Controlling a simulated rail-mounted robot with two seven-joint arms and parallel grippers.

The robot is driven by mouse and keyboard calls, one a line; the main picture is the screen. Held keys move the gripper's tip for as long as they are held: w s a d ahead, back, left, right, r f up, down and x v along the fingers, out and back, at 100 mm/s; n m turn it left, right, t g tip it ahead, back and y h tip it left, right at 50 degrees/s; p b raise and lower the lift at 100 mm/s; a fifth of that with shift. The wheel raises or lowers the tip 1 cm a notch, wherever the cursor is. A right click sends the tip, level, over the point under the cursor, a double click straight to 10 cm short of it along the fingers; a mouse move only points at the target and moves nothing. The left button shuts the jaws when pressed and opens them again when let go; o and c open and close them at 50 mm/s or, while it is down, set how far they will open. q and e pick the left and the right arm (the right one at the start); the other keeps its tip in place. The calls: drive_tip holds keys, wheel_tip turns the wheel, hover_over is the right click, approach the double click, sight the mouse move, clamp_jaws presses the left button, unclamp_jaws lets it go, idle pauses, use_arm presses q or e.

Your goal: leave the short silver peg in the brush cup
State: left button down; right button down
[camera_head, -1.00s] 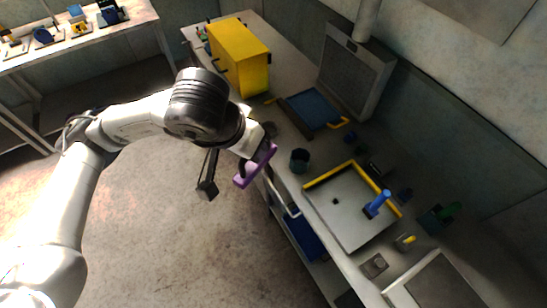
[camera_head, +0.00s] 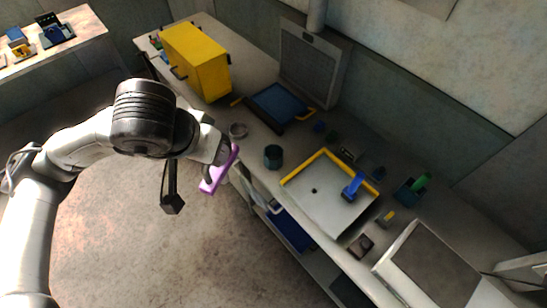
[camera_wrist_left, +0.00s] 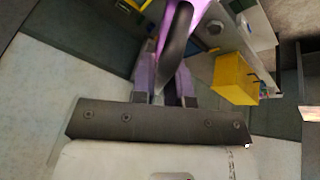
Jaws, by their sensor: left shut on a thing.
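My left gripper (camera_head: 212,172) is shut on a purple, bar-shaped thing (camera_head: 222,168) with a dark grip. In the left wrist view the dark grip (camera_wrist_left: 176,38) runs between the fingers, with the bright purple part (camera_wrist_left: 192,12) behind it. The gripper is in front of the bench edge, left of a dark teal cup (camera_head: 273,157) and apart from it. This cup stands upright on the bench and may be the brush cup; I cannot tell what is inside. I cannot make out the short silver peg. My right gripper is out of view.
A yellow-edged pale tray (camera_head: 322,200) holds a blue tool (camera_head: 353,185). A small block (camera_head: 360,245) sits near the front edge. Open floor lies before the bench.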

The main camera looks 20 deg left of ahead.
use_arm(q)
drive_tip(key=shift+r+p, duration=0.5)
drive_tip(key=shift+r, duration=1.4)
drive_tip(key=shift+w, duration=0.45)
drive_tip(key=shift+w+b, duration=1.05)
drive_tip(key=shift+w, duration=2.7)
drive_tip(key=w, duration=0.8)
drive_tip(key=shift+w, duration=0.2)
